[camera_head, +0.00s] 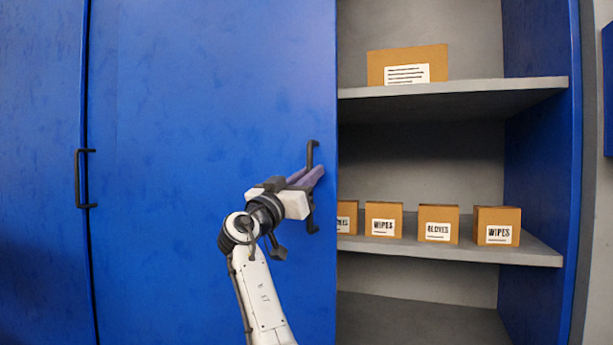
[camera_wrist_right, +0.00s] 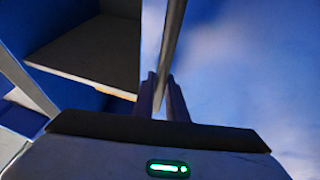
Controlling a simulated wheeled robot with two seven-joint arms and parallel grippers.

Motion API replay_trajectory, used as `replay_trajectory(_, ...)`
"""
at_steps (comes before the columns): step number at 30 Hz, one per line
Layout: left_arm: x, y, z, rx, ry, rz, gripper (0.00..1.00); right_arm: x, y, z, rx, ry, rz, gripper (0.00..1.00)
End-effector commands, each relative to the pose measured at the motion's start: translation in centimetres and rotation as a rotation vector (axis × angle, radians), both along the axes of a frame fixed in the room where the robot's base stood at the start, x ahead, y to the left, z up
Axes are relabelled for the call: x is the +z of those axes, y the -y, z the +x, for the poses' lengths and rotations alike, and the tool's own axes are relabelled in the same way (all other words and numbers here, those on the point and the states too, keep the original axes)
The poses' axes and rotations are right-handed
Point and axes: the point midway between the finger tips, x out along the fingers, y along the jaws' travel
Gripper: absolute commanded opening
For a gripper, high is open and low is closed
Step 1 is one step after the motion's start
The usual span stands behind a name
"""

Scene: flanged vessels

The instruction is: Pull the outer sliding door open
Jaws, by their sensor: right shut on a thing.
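The outer sliding door (camera_head: 190,120) is a large blue panel in the head view, and its right edge stands beside the open part of the cabinet. A dark bar handle (camera_head: 311,155) is fixed upright near that edge. My right gripper (camera_head: 311,178) is shut on the handle, with its purple fingers around the bar's middle. In the right wrist view, the handle (camera_wrist_right: 172,45) runs up from between the two fingers (camera_wrist_right: 161,98). The door surface (camera_wrist_right: 240,70) fills the right side there. My left gripper is not in view.
Right of the door, grey shelves (camera_head: 455,95) stand open. One carton (camera_head: 407,66) is on the upper shelf, and several labelled boxes (camera_head: 438,224) are on the lower one. Another blue panel (camera_head: 40,150) with a dark handle (camera_head: 80,179) is at the left.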

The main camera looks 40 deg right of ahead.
Motion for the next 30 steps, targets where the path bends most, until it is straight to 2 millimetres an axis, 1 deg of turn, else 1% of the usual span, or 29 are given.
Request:
replay_trajectory(4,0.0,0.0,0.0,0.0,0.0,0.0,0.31,0.0,0.1,0.1,0.002,0.001,0.002,0.0)
replay_trajectory(5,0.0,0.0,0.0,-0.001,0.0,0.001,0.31,0.1,0.1,0.1,0.002,0.001,0.002,0.17)
replay_trajectory(7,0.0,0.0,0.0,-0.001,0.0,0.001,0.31,0.1,0.0,0.1,0.003,0.001,0.001,0.29)
replay_trajectory(8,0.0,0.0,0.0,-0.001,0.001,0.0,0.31,0.1,0.0,0.1,0.003,0.001,0.001,0.31)
replay_trajectory(16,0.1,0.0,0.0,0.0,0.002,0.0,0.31,0.0,-0.1,0.1,0.004,0.001,0.0,0.31)
replay_trajectory(19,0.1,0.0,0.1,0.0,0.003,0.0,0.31,-0.2,-0.7,0.0,0.004,0.0,0.0,0.31)
replay_trajectory(23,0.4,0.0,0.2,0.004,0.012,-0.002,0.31,-0.9,-2.5,-0.4,0.006,0.001,0.0,0.31)
replay_trajectory(30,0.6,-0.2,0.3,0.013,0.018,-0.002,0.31,-2.8,-6.8,-1.3,0.005,-0.001,0.0,0.31)
